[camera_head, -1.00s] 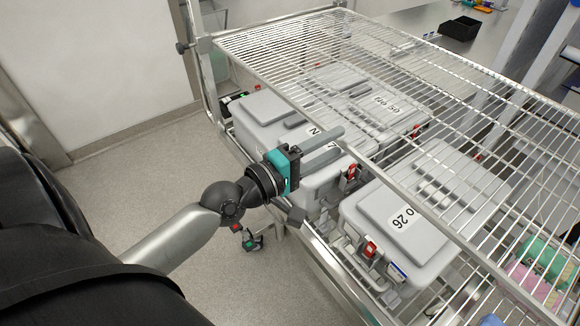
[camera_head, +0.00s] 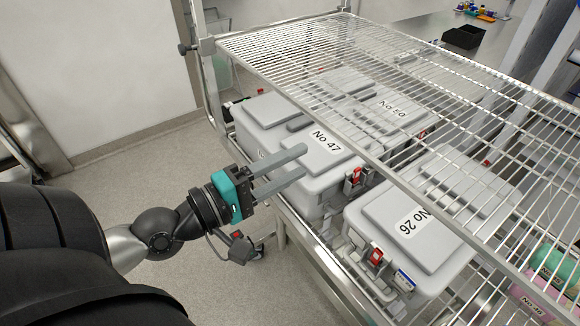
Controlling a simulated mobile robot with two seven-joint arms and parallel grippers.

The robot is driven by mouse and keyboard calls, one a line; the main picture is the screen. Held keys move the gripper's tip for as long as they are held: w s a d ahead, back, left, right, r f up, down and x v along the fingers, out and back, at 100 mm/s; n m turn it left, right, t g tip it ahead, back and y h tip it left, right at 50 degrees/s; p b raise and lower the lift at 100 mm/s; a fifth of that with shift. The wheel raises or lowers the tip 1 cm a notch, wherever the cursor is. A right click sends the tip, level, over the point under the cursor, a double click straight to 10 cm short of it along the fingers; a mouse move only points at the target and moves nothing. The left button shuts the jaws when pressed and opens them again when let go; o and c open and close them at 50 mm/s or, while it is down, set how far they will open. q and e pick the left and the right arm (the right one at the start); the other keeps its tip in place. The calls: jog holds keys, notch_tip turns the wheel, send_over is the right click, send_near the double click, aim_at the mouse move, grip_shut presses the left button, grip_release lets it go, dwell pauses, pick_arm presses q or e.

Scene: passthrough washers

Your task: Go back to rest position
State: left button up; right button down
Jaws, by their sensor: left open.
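My left gripper (camera_head: 292,170) is open and empty, with its two grey fingers apart. It is in front of the wire-shelf cart, and its fingers overlap the grey box labelled No 47 (camera_head: 322,152) in the picture. I cannot tell whether they touch it. My left arm comes in from the lower left, bent back near my dark body. My right gripper is not in view.
The cart's metal post (camera_head: 207,80) stands at the left. The floor (camera_head: 130,195) left of the cart is clear. A black tray (camera_head: 463,37) lies on the far counter.

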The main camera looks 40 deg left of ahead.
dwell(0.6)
pick_arm(q)
jog(key=s+a+f+m+g+y+b, duration=0.1)
jog(key=a+f+m+g+y+b, duration=0.3)
jog(key=f, duration=1.1)
jog(key=s+a+f+n+y+b, duration=0.15)
jog(key=a+f, duration=0.45)
jog(key=f, duration=0.9)
jog(key=s+d+f+m+g+y+b, duration=0.15)
jog(key=s+f, duration=0.25)
jog(key=f, duration=0.7)
jog(key=s+f+m+g+b, duration=0.3)
jog(key=s+f, duration=0.1)
jog(key=f, duration=0.6)
jog(key=s+d+f+m+g+b, duration=0.2)
jog(key=s+d+f+m+g, duration=0.1)
jog(key=s+f, duration=0.6)
jog(key=s+d+f+m+g+b, duration=0.2)
jog(key=s+d+f+m+g, duration=0.2)
jog(key=f, duration=0.7)
jog(key=s+d+m, duration=0.2)
jog(key=s+d, duration=0.2)
jog(key=s, duration=0.1)
jog(key=shift+s+d+m+h+b, duration=0.3)
jog(key=shift+s+h+b, duration=0.05)
jog(key=shift+h, duration=0.05)
